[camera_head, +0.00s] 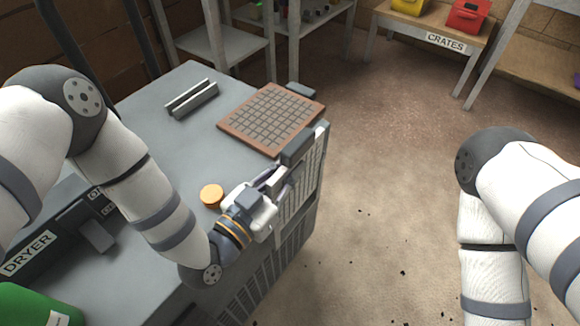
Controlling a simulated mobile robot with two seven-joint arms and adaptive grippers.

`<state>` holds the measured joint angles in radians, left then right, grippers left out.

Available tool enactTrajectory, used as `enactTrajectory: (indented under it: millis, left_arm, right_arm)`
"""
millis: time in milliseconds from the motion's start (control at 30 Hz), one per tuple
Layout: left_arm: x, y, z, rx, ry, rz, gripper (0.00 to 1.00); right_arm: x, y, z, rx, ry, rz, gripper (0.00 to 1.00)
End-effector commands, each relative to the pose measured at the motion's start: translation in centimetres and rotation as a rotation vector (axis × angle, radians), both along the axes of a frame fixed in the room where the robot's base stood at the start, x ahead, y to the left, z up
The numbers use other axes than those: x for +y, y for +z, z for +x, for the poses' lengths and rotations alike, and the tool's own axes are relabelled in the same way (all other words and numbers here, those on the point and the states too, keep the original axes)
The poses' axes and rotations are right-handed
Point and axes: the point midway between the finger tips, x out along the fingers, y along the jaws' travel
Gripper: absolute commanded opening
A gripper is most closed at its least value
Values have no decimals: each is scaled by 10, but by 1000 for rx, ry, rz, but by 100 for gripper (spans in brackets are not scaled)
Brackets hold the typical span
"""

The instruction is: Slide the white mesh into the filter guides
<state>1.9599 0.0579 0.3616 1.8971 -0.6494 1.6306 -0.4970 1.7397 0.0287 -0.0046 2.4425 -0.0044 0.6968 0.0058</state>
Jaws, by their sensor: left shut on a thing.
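The white mesh (301,192) is a pale upright grid panel at the right side of the grey cabinet. My left gripper (278,183) is at the near left face of this panel and is shut on it. The fingers hide part of the mesh, and its lower edge is hard to make out. Grey blocks (297,146) stand by the top of the panel at the cabinet's edge; I cannot tell whether they are the filter guides or whether the mesh sits between them. My right arm comes in at the right, but its gripper is out of view.
A brown-framed grid (272,117) lies on the cabinet top (150,125), beside a pair of grey rails (191,98). An orange round knob (211,195) is left of my left gripper. A dryer label (28,254) and green bin (35,308) are at lower left.

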Motion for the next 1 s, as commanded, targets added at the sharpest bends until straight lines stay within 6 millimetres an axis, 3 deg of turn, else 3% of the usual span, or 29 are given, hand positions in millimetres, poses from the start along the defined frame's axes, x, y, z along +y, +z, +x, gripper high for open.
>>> enactTrajectory:
  millis: [1000]
  left_arm:
    - [0,-6,-2,6,0,3,0]
  right_arm:
    - [0,1,1,-2,0,0,40]
